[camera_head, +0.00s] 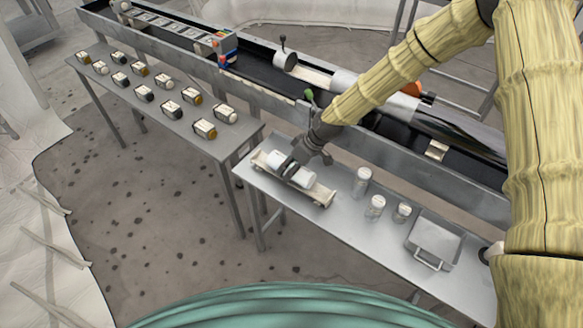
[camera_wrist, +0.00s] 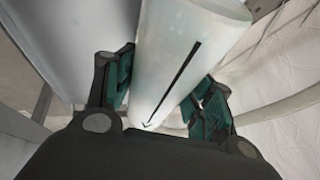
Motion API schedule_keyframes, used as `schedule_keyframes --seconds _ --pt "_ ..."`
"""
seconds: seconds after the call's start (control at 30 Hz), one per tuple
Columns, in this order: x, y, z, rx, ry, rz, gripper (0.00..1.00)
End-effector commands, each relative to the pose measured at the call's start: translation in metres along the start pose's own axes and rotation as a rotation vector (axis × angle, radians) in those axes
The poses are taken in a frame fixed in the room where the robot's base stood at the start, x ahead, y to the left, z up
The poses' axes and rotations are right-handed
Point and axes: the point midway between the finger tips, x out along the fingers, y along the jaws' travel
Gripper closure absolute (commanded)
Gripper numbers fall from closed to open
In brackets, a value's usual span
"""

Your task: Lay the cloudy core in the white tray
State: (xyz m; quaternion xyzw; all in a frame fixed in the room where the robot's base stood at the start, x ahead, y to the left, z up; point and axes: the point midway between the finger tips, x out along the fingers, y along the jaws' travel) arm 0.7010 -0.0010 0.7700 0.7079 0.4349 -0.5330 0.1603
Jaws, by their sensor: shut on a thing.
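The cloudy core (camera_head: 304,179) is a pale whitish cylinder, seen in the head view at the left end of the near steel table. In the wrist view the core (camera_wrist: 185,60) has a black line with an arrow tip along its side. My gripper (camera_head: 292,166) is shut on the core, its fingers across the middle; green pads (camera_wrist: 120,80) flank it in the wrist view. The long off-white tray (camera_head: 322,195) is directly under the core and lies along the same line. Whether the core touches the tray is hard to tell.
Several white-capped jars (camera_head: 375,206) and a metal pan with a handle (camera_head: 433,241) stand right of the tray. A second table (camera_head: 150,105) at left holds several small labelled cylinders. A conveyor-like trough (camera_head: 265,95) runs behind both tables.

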Motion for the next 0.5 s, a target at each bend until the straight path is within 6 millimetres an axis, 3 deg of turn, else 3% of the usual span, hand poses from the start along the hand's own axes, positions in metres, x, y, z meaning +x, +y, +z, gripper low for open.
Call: schedule_keyframes --seconds 0.03,0.4,0.43,0.5 --pt "0.0075 -0.0037 0.0091 0.003 -0.014 -0.01 0.85" --pt "0.0097 -0.0055 0.0125 0.004 -0.02 -0.014 0.85" --pt "0.0098 -0.0057 0.0127 0.004 -0.021 -0.014 0.45" --pt "0.01 -0.0057 0.0131 0.004 -0.022 -0.014 0.32"
